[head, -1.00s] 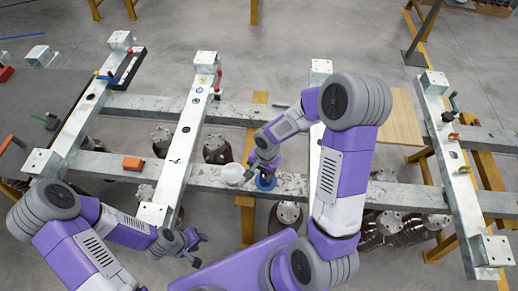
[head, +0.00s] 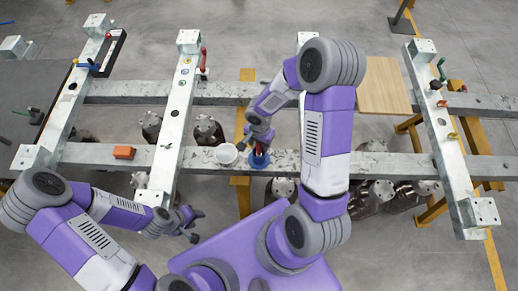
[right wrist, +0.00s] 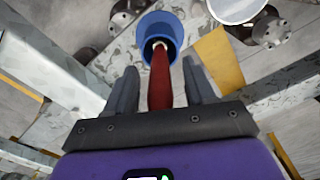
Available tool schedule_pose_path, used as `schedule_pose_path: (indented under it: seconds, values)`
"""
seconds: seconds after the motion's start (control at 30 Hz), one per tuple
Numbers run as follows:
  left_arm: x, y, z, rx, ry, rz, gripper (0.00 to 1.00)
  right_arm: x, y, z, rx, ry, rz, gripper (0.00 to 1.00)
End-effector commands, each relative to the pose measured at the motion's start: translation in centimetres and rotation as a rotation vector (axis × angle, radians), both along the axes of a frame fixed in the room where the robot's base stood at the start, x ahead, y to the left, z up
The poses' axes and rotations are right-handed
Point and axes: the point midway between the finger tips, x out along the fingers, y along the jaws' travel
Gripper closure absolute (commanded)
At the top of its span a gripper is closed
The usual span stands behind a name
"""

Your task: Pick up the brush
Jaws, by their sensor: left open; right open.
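The brush shows as a red handle (right wrist: 160,82) standing in a blue cup (right wrist: 161,28) in the right wrist view. In the head view the blue cup (head: 259,161) stands on the front metal beam, and a bit of red (head: 259,148) shows above it. My right gripper (right wrist: 159,70) is open, with one finger on each side of the red handle. Whether the fingers touch the handle I cannot tell. The brush's lower end is hidden in the cup. My left gripper (head: 197,226) is open and empty, in front of the beam at the lower left.
A white cup (head: 226,154) stands on the beam just left of the blue cup. An orange block (head: 123,152) lies further left on it. Metal cross beams (head: 184,90) stand on both sides. A wooden board (head: 383,86) lies at the back right.

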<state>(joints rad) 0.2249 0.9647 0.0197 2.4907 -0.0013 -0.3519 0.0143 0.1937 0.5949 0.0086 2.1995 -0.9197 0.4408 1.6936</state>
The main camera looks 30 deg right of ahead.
Motion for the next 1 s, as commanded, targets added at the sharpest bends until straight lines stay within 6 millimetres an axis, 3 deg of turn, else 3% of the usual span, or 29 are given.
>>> schedule_pose_path:
  seconds: [0.13,0.47,0.77,1.0]
  values:
    - [0.0,0.0,0.0,0.0,0.0,0.0,0.57,0.0,0.0,0.1,0.001,-0.001,0.0,0.49]
    - [0.0,0.0,0.1,0.0,-0.001,0.0,0.57,0.0,0.0,0.1,0.001,-0.001,0.001,1.0]
    - [0.0,0.0,0.1,0.0,-0.001,0.0,0.57,0.1,0.0,0.4,0.0,-0.001,0.001,1.0]
    - [0.0,0.0,1.0,0.0,0.0,0.0,0.57,0.2,0.0,4.3,-0.001,-0.008,-0.001,1.0]
